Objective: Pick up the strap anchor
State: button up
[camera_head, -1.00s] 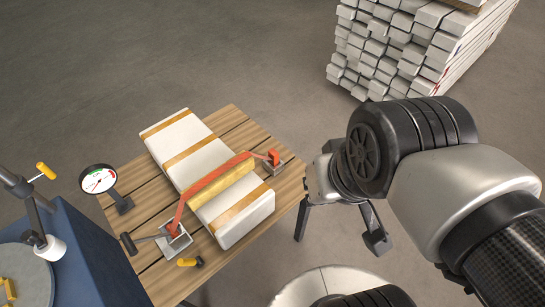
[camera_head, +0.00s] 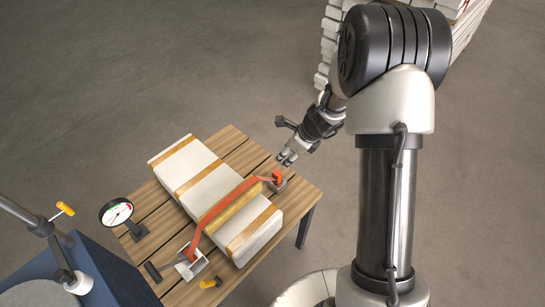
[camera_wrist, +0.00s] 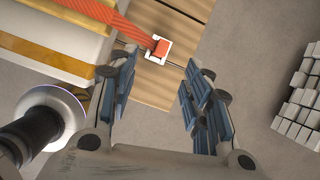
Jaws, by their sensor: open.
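The strap anchor (camera_head: 278,182) is a small grey metal bracket with an orange-red block in it, at the right end of the orange strap (camera_head: 235,192) on the wooden table. It also shows in the wrist view as a pale bracket around an orange strap end (camera_wrist: 160,49). My gripper (camera_head: 287,159) is above and just behind it in the head view. In the wrist view my gripper (camera_wrist: 160,72) is open and empty, with the anchor lying between and beyond its fingertips. The height between them is unclear.
A white package (camera_head: 205,180) with yellow bands lies beside the anchor under the strap. A second bracket (camera_head: 191,264) with a dark handle is at the strap's left end. A dial gauge (camera_head: 117,214) stands left. Stacked pale bars (camera_wrist: 300,105) stand on the floor at right.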

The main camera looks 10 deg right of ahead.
notch_tip(320, 180, down, 4)
jog(key=d+m, duration=0.1)
jog(key=m, duration=0.1)
jog(key=b, duration=0.4)
send_near(277, 172)
jog(key=x, duration=0.4)
jog(key=shift+a+f, duration=0.25)
jog(key=shift+f, duration=0.15)
jog(key=b+x, duration=0.2)
jog(key=x, duration=0.3)
jog(key=shift+w+d+f, duration=0.1)
jog(key=shift+f, duration=0.25)
jog(key=shift+c, duration=0.2)
grip_shut()
